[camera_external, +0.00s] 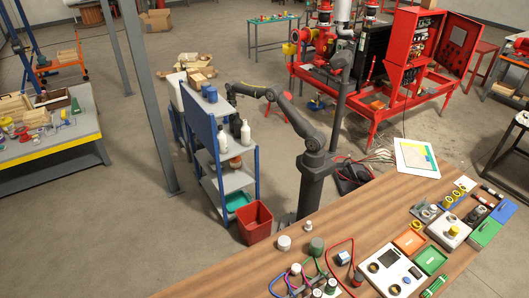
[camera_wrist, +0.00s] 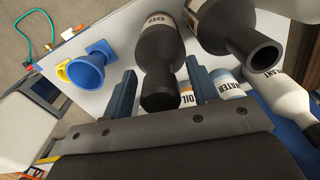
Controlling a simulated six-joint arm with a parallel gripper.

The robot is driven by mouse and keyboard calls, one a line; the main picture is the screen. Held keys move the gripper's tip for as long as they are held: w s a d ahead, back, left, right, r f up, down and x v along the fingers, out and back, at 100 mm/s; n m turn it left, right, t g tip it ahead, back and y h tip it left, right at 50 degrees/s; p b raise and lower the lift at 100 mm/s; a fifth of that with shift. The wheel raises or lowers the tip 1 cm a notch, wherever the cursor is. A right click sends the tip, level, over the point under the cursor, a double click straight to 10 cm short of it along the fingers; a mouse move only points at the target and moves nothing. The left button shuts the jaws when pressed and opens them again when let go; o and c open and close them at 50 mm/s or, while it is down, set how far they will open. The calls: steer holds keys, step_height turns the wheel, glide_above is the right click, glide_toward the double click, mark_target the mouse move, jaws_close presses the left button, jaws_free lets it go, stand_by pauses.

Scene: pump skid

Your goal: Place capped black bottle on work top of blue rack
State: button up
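In the wrist view, a black bottle with a dark cap and an oil label (camera_wrist: 160,45) has its capped end between the two fingers of my gripper (camera_wrist: 162,93). The fingers are apart, with a gap showing beside the cap. In the external view, my gripper (camera_external: 232,97) is above the blue rack (camera_external: 203,130), near its upright blue panel. I cannot pick out the black bottle there. The rack's work top (camera_external: 225,151) bears white bottles (camera_external: 245,134).
In the wrist view, a second black bottle with an open neck (camera_wrist: 250,45) is close on the right. A water bottle (camera_wrist: 232,90), a white bottle (camera_wrist: 285,95) and a blue funnel (camera_wrist: 88,70) are near. A red bin (camera_external: 254,220) stands beside the rack.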

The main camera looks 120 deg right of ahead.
step_height(320, 180, up, 12)
steer(key=shift+r, duration=0.15)
stand_by(0.6)
step_height(320, 180, down, 12)
steer(key=shift+f, duration=0.25)
step_height(320, 180, up, 2)
steer(key=shift+r, duration=0.8)
steer(key=shift+f, duration=0.1)
